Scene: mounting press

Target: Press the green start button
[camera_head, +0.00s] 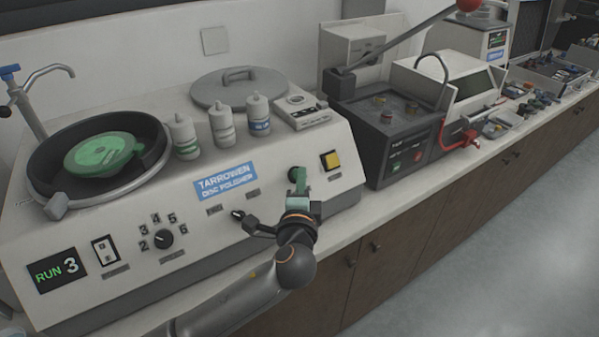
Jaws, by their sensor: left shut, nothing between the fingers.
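The polisher's display (57,270) reads "RUN 3". A smaller green button (396,167) sits on the front of the dark machine to the right. My right gripper is not in view.
The polisher carries a bowl with a green disc (103,153), several bottles (222,126) and a grey lid (239,88). A selector knob (163,239) is on its front. The dark machine (390,120) with a long lever stands right. The floor (500,230) in front is clear.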

